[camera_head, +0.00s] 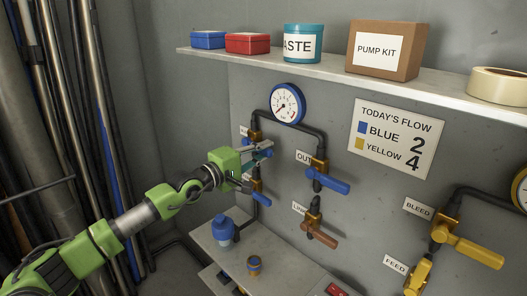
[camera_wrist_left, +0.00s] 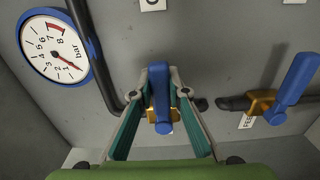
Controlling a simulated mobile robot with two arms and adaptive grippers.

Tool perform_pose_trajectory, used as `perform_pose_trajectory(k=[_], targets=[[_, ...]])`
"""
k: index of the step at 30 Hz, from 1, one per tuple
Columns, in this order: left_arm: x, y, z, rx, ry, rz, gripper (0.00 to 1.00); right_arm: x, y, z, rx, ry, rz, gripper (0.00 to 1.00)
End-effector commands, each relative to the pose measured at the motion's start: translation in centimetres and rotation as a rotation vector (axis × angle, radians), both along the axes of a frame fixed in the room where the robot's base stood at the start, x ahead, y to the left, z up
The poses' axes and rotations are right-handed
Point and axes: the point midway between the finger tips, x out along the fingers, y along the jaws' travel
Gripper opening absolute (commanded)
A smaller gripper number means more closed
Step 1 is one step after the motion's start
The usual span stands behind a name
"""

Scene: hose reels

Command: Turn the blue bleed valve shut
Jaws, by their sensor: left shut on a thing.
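The blue bleed valve (camera_head: 254,135) is the upper left brass valve under the blue-rimmed gauge. Its label is mostly hidden behind my left gripper (camera_head: 266,149). In the left wrist view its blue handle (camera_wrist_left: 160,88) stands between the two fingers of my left gripper (camera_wrist_left: 161,92). The fingertips are shut on it from both sides. Part of the brass body (camera_wrist_left: 160,117) shows below the handle. The handle appears to lie across the dark pipe in that view. My right gripper is not in view.
The blue feed handle (camera_wrist_left: 296,79) is close by, below the bleed valve on the wall. The OUT valve's blue handle (camera_head: 328,181) and the copper-coloured LINE handle (camera_head: 321,237) are to the right. A blue bottle (camera_head: 223,229) stands on the ledge below. The yellow bleed handle (camera_head: 473,251) is farther right.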

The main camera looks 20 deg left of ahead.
Motion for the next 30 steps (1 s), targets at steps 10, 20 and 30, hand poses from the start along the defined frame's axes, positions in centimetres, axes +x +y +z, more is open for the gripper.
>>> perform_pose_trajectory(k=[10, 20, 30], targets=[[0.0, 0.0, -0.2, 0.004, 0.002, 0.000, 0.33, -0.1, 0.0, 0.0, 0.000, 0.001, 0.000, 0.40], [-1.1, 0.6, -0.2, 0.003, 0.003, 0.001, 0.33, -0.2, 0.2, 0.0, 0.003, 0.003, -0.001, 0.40], [-6.0, 2.6, -0.4, 0.006, 0.006, 0.001, 0.33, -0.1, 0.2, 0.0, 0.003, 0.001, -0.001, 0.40]])
